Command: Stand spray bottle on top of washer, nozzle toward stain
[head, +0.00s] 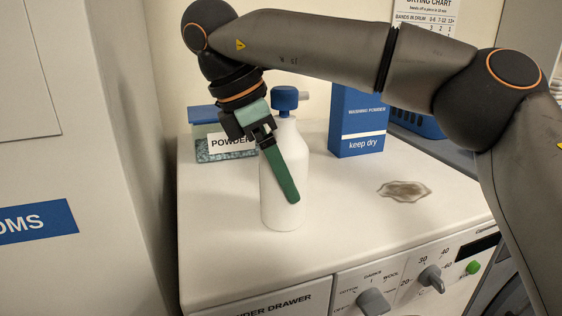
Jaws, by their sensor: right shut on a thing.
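The white spray bottle (296,150) with a blue spray head (285,98) is upright over the washer top (350,225), left of centre. Its base appears to meet the surface; I cannot tell if it bears its weight. A small grey nozzle tip points right in the picture. The brownish stain (403,190) lies on the washer top to the bottle's right. My right gripper (290,190) reaches in from the upper left of the bottle and is shut on it. One green finger slants across the bottle's front; the other is hidden behind it. My left gripper is out of view.
A POWDER tub (225,150) stands behind the bottle to the left. A blue washing powder box (358,122) stands behind to the right, with a blue basket (420,122) beside it. A pale cabinet (75,190) borders the left. The washer top's front is clear.

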